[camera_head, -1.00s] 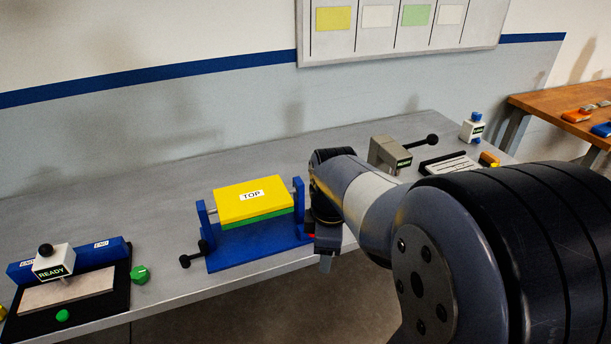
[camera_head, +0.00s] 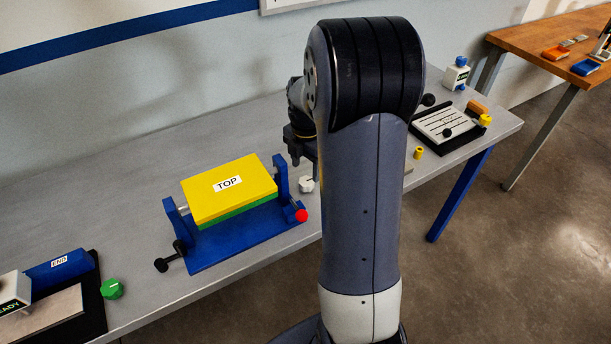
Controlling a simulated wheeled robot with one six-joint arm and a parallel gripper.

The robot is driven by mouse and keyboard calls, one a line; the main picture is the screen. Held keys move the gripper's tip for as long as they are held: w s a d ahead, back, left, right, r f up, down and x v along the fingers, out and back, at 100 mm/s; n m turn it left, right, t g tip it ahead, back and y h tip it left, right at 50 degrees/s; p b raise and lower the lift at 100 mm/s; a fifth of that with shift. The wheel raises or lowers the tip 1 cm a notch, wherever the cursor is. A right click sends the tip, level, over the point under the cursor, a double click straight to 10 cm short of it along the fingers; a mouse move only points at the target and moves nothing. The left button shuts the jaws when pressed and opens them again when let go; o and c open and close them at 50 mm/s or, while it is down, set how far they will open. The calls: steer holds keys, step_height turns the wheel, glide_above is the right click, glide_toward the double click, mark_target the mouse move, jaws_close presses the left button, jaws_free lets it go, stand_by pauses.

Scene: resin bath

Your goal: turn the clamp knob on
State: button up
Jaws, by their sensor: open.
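The blue fixture (camera_head: 238,240) holds a yellow and green block (camera_head: 228,186) marked TOP between two uprights. A black knob (camera_head: 161,265) sticks out at its front left and a red knob (camera_head: 301,215) at its right. A white knob-like piece (camera_head: 307,185) is beside the right upright. A green knob (camera_head: 112,289) stands by the black-based fixture at the left. I cannot tell which of these is the clamp knob. My gripper (camera_head: 294,159) is above the bench near the right upright, partly hidden by my arm. It is open and appears to hold nothing.
My arm hides part of the bench. A wooden table (camera_head: 540,40) stands at the far right.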

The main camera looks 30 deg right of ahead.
mark_target(306, 181)
step_height(306, 181, down, 5)
stand_by(0.3)
steer(key=c, duration=1)
